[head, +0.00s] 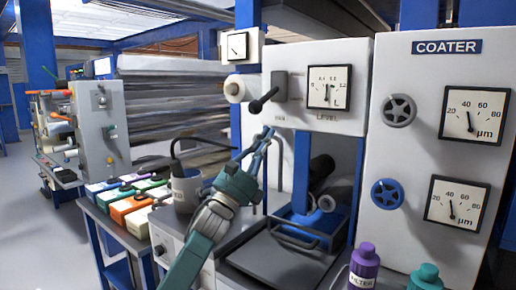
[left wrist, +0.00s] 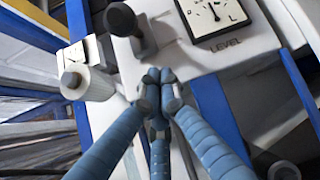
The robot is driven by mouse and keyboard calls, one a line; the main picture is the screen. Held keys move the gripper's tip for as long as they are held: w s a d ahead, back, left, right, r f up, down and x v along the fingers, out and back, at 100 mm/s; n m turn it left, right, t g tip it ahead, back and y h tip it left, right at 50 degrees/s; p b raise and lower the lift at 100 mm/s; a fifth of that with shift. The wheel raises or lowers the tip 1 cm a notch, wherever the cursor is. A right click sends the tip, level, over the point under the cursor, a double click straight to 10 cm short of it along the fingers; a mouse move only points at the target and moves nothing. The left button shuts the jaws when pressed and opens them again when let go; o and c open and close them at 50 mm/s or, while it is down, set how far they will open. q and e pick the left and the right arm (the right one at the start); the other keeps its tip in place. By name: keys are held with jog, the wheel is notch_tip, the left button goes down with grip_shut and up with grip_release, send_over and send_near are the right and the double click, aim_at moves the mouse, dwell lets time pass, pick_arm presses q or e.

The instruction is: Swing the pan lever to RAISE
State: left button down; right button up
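The pan lever (head: 263,101) is a black handle with a round knob, on a dark grey mount on the white machine panel. It points down and to the left. Part of the label below it is covered by my gripper. My left gripper (head: 265,135) is just below the lever, apart from it in the picture. In the left wrist view the lever (left wrist: 126,24) is at the top, up and left of the gripper (left wrist: 160,82). The blue fingers are drawn together at their tips, with nothing visible between them. My right gripper is out of view.
A LEVEL gauge (head: 329,87) is right of the lever, and a white roller end (head: 236,89) is left of it. A grey pot (head: 187,188) stands below. The blue pan (head: 308,225) sits under the panel. A purple bottle (head: 364,266) and a teal-capped one (head: 426,277) stand in front.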

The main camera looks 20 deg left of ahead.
aim_at(263, 100)
pick_arm(q)
jog(key=r, duration=0.4)
jog(key=shift+s+a+r+p, duration=0.1)
jog(key=shift+s+a+p, duration=0.2)
jog(key=shift+s+a, duration=0.05)
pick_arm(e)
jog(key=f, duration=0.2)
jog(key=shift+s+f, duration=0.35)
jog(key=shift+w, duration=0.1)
pick_arm(q)
jog(key=shift+a+r, duration=0.1)
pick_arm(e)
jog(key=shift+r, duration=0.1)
